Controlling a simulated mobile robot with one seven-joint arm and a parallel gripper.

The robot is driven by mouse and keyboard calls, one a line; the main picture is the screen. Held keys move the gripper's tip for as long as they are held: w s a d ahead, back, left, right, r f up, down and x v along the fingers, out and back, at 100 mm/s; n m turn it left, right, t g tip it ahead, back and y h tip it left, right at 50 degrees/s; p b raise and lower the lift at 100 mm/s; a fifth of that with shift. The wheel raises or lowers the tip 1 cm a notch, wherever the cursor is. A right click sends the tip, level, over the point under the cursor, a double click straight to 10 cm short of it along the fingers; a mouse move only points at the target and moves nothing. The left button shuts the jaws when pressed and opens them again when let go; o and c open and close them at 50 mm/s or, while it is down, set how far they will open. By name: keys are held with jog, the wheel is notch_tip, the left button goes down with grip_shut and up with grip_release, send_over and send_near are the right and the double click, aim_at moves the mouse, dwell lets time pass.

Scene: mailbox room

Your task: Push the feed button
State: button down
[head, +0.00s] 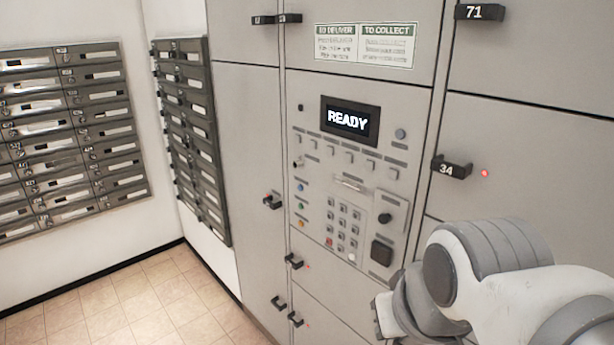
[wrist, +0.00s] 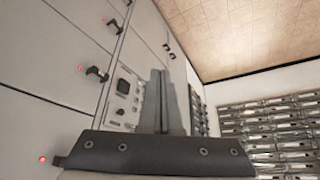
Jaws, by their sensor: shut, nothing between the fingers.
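The control panel (head: 348,185) is set in the grey locker wall, with a screen (head: 349,121) reading READY. Below the screen is a row of small buttons (head: 348,158). Blue, green and orange round buttons (head: 301,205) run down the left side, beside a keypad (head: 342,228). The labels are too small to read, so I cannot tell which is the feed button. In the wrist view my gripper (wrist: 160,75) is shut and empty, its fingers apart from the panel (wrist: 121,103) and partly covering it. The fingers do not show in the head view.
Grey locker doors with black handles surround the panel; handle 34 (head: 451,168) is to its right. Dark mailboxes (head: 64,135) hang on the left wall. The tiled floor (head: 140,305) is clear. My arm fills the lower right of the head view.

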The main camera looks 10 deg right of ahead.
aim_at(392, 144)
dwell(0.8)
jog(key=w+d+r+n+t+h+b, duration=0.1)
jog(key=w+r+t, duration=0.3)
jog(key=w, duration=0.6)
jog(key=w+d+r+n+t+h+b, duration=0.1)
jog(key=w+r+t, duration=0.3)
jog(key=w, duration=0.6)
jog(key=w+d+r+n+t+h+b, duration=0.1)
jog(key=w+d+r+t+h, duration=0.1)
jog(key=w+r+t, duration=0.2)
jog(key=shift+w+d+t, duration=0.3)
jog(key=shift+w+t, duration=1.4)
jog(key=shift+w, duration=1.25)
jog(key=shift+w+d, duration=0.85)
jog(key=shift+d, duration=0.35)
jog(key=shift+w+d, duration=0.85)
jog(key=shift+d, duration=0.35)
jog(key=shift+w+d, duration=0.85)
jog(key=shift+d, duration=0.35)
